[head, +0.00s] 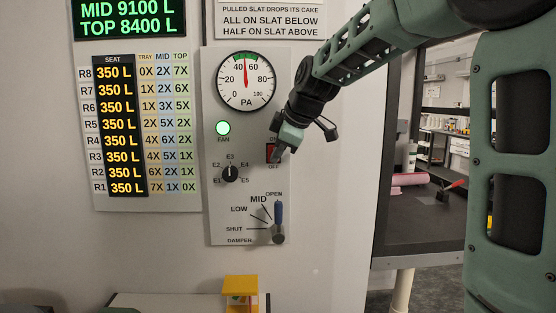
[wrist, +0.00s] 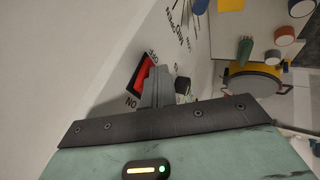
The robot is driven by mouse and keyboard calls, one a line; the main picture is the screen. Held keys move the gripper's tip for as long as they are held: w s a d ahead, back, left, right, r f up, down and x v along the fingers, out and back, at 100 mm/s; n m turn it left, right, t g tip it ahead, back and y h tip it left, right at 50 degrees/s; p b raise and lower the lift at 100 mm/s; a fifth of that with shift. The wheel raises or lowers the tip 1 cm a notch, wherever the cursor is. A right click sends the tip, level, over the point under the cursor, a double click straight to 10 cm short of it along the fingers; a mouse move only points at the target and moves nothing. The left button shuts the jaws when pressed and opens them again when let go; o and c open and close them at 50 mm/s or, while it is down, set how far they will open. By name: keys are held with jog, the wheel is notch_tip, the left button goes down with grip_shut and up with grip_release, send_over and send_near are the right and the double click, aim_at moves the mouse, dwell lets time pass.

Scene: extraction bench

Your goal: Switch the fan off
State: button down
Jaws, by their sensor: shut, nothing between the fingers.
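The red fan rocker switch (head: 272,152) is on the grey wall panel, between ON and OFF labels, partly hidden by my gripper in the head view. It also shows in the wrist view (wrist: 141,75), with the fingertips beside it. The green FAN lamp (head: 223,128) is lit. My gripper (head: 280,154) is shut and empty, its tips at the lower part of the switch near the OFF label. I cannot tell whether the tips touch the switch.
A pressure gauge (head: 245,82) is above. A yellow stand (head: 240,290) is below the panel. A dark bench (head: 425,220) stands at right.

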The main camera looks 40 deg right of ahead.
jog(key=shift+r, duration=0.25)
jog(key=shift+r+p, duration=0.5)
jog(key=shift+r, duration=0.25)
jog(key=shift+d+r, duration=0.1)
jog(key=b+v, duration=0.2)
jog(key=v, duration=1.5)
jog(key=shift+s+b, duration=0.25)
jog(key=shift+b, duration=0.1)
